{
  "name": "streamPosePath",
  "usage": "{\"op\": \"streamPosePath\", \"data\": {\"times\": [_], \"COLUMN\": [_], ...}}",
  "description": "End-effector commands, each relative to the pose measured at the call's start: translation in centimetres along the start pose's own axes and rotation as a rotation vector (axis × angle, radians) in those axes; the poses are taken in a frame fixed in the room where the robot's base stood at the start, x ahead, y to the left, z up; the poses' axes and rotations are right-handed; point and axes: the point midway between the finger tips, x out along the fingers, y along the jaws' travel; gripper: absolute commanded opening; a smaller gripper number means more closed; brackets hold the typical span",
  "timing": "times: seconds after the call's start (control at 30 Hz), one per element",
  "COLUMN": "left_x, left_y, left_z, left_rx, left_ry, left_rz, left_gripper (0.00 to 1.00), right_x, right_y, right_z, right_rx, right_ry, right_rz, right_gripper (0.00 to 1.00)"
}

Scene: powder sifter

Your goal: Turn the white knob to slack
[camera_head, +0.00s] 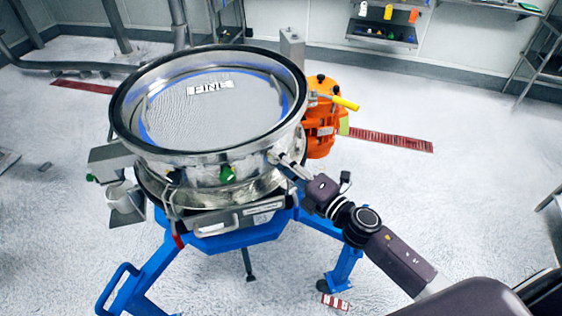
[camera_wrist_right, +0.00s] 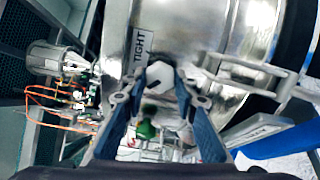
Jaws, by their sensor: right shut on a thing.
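The white knob (camera_wrist_right: 162,72) sits on the metal side wall of the round sifter (camera_head: 213,163). A short dark mark shows on its face, toward the lower left in the right wrist view. My right gripper (camera_wrist_right: 168,80) is shut on the knob, with a blue finger on each side of it. In the head view my right gripper (camera_head: 288,167) reaches the sifter's right front side, and the knob is mostly hidden there. A white label (camera_wrist_right: 139,44) reading TIGHT is left of the knob in the right wrist view. My left gripper is not in view.
A green knob (camera_head: 228,174) is on the sifter's front. An orange motor (camera_head: 322,120) with a yellow handle stands at its right. The blue stand (camera_head: 235,238) carries the sifter. A metal bracket (camera_wrist_right: 255,75) is close right of the knob. Open floor lies to the right.

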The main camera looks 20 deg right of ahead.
Motion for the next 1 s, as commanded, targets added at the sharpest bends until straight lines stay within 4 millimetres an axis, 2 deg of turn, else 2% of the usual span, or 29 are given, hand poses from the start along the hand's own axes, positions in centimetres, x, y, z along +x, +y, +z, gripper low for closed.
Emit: {"op": "streamPosePath", "data": {"times": [0.17, 0.2, 0.37, 0.73, 0.87, 1.0], "left_x": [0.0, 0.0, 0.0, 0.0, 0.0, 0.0], "left_y": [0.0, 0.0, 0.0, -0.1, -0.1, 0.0], "left_z": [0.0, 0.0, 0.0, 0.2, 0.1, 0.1], "left_rx": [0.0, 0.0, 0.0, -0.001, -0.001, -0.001], "left_ry": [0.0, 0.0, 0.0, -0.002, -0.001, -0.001], "left_rz": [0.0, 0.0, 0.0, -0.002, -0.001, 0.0], "left_gripper": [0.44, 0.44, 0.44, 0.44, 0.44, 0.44], "right_x": [0.0, 0.0, 0.0, -0.5, -1.8, -4.1], "right_y": [-0.2, -0.1, -0.1, -0.1, -0.2, -0.2], "right_z": [-0.1, -0.1, 0.0, 0.0, -0.1, -0.1], "right_rx": [-0.003, -0.003, -0.001, 0.001, 0.002, 0.003], "right_ry": [0.001, 0.001, 0.001, 0.0, 0.0, 0.0], "right_rz": [-0.003, -0.003, -0.002, -0.001, -0.003, -0.004], "right_gripper": [0.02, 0.28, 0.44, 0.44, 0.44, 0.44]}}
